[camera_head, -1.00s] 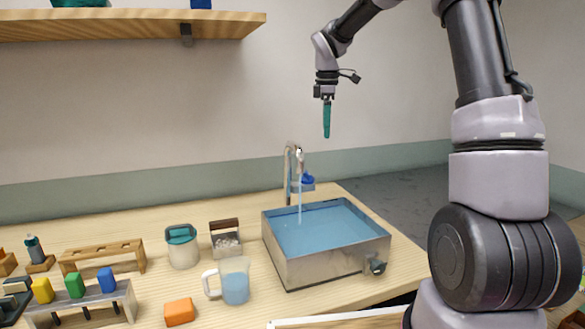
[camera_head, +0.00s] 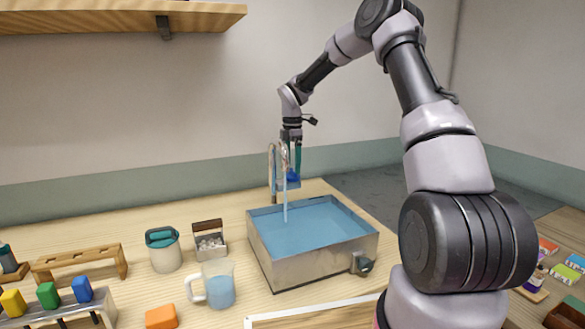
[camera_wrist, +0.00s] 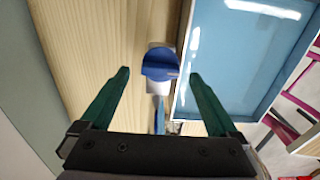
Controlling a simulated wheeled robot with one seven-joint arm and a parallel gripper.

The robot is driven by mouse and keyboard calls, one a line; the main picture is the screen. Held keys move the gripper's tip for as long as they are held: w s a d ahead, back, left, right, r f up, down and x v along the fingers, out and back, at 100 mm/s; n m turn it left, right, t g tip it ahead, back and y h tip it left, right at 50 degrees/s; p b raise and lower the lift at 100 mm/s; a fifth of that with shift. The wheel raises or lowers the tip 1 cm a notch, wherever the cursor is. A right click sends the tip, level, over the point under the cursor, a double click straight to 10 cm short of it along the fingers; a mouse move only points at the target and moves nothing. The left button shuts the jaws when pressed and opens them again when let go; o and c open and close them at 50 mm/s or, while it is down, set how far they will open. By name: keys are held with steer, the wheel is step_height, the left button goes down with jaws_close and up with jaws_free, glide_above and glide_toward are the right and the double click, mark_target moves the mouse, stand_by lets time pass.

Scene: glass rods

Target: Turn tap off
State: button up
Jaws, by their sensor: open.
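The tap (camera_head: 273,172) stands behind the sink, with a curved spout and a stream of water running down into the basin. Its blue handle (camera_head: 293,176) is at the tap's right side; in the wrist view the blue handle (camera_wrist: 160,64) lies between and just beyond the fingertips. My gripper (camera_wrist: 158,75) is open and empty, one green finger on each side of the handle, with gaps on both sides. In the head view my gripper (camera_head: 297,160) is right above the handle, partly behind the spout. The sink (camera_head: 312,265) holds blue water.
A glass jug (camera_head: 219,286) with blue liquid, a lidded jar (camera_head: 165,252) and a small box of pellets (camera_head: 210,240) stand left of the sink. A drain knob (camera_head: 362,264) sits on the sink's front. A shelf (camera_head: 120,20) hangs upper left.

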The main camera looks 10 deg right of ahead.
steer(key=shift+f, duration=0.9)
steer(key=c, duration=1.4)
